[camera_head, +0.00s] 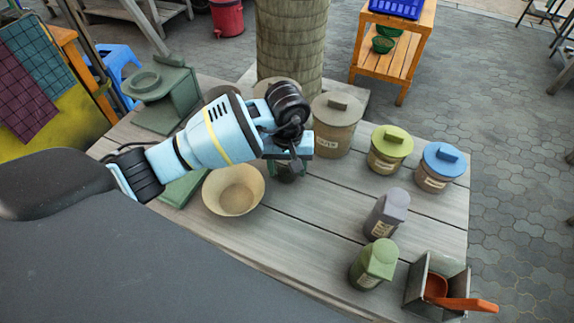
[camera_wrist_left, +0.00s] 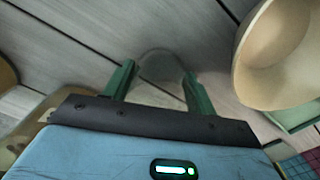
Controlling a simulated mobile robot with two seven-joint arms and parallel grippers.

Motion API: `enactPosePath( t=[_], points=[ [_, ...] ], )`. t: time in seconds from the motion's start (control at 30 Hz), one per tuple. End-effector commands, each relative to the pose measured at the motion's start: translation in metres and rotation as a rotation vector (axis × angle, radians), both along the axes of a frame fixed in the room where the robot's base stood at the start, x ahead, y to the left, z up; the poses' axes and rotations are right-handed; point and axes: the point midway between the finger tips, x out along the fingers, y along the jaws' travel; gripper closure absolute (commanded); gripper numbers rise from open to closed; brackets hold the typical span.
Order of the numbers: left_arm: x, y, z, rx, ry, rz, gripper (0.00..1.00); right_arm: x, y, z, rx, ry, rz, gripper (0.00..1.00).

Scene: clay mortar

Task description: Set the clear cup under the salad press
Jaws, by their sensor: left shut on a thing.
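The clear cup (camera_wrist_left: 161,66) is see-through and hard to make out; in the left wrist view it sits between the two green fingers of my left gripper (camera_wrist_left: 158,88). My left gripper (camera_head: 289,172) is shut on it over the tabletop, just right of the tan bowl, in the head view. The cup is not clear there. I cannot tell whether it touches the table. The green salad press (camera_head: 166,97) stands at the table's left, behind my arm, with a round ring on top. My arm hides its middle; its green base (camera_head: 184,190) shows below. My right gripper is not in view.
A tan bowl (camera_head: 234,190) stands between my gripper and the press base. Lidded jars (camera_head: 335,128) line the back and right of the table (camera_head: 300,228). A metal box (camera_head: 427,283) with an orange scoop is at front right. The table's middle front is clear.

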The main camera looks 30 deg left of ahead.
Motion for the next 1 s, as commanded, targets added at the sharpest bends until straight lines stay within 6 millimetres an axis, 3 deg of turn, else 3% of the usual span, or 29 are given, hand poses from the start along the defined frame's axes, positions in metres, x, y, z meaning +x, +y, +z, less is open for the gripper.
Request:
enactPosePath(
  t=[0.23,0.27,0.43,0.77,1.0],
  points=[
    [0.000,0.000,-0.004,0.001,0.000,0.000,0.66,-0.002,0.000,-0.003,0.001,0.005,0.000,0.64],
    [0.000,0.000,-0.004,0.001,0.000,0.000,0.42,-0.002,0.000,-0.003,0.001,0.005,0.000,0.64],
    [0.000,0.000,-0.003,0.000,0.000,0.000,0.21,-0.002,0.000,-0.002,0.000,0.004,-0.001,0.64],
    [0.000,-0.001,0.001,-0.001,0.000,0.000,0.21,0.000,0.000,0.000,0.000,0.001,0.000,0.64],
    [0.001,0.000,0.033,0.002,-0.006,-0.001,0.21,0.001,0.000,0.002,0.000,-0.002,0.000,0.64]
  ],
)
